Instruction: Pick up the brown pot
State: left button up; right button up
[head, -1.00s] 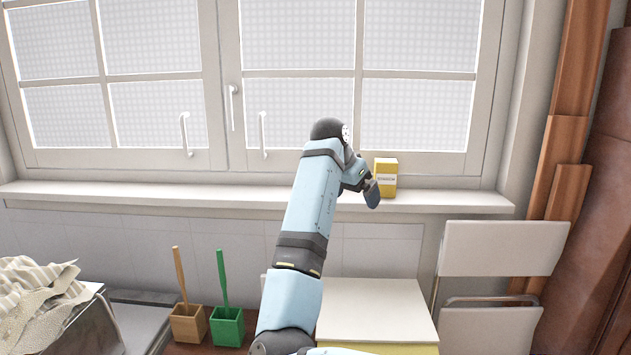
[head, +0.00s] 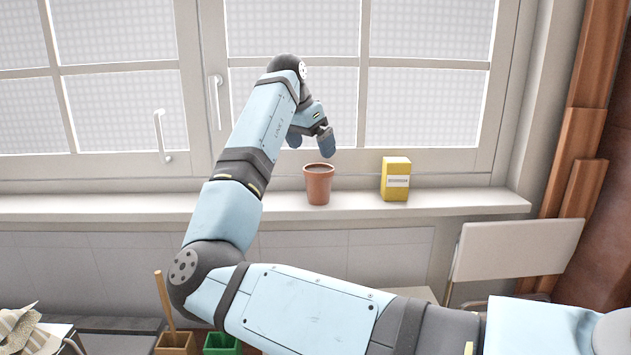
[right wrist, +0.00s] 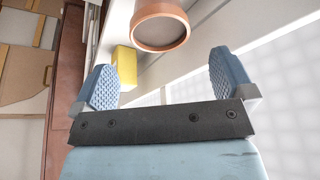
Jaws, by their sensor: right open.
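The brown pot (head: 318,184) stands upright on the window sill, with dark contents inside its rim. In the right wrist view the brown pot (right wrist: 160,27) shows at the top, beyond the fingertips and roughly between their lines. My right gripper (head: 312,143) is just above the pot and slightly to its left, close to the window. In the right wrist view my right gripper (right wrist: 163,80) has its two blue fingers wide apart with nothing between them. The pot is apart from the fingers. My left gripper is not in view.
A yellow box (head: 396,180) stands on the sill (head: 460,201) to the right of the pot; it also shows in the right wrist view (right wrist: 124,67). The window (head: 430,105) is close behind. A folding chair (head: 515,250) stands at the right. Brown (head: 176,343) and green (head: 222,343) holders are below.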

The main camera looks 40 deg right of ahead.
aim_at(318, 168)
jog(key=x, duration=0.3)
jog(key=shift+d, duration=0.15)
jog(key=shift+p+x, duration=0.3)
jog(key=shift+x, duration=0.6)
jog(key=p+x, duration=0.1)
jog(key=x, duration=0.2)
jog(key=shift+f, duration=0.35)
jog(key=shift+d+f, duration=0.15)
jog(key=shift+f, duration=0.3)
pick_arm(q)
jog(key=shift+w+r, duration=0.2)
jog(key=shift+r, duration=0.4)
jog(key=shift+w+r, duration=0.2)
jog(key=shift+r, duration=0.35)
pick_arm(e)
jog(key=shift+c, duration=0.2)
jog(key=shift+r, duration=0.1)
jog(key=c, duration=1)
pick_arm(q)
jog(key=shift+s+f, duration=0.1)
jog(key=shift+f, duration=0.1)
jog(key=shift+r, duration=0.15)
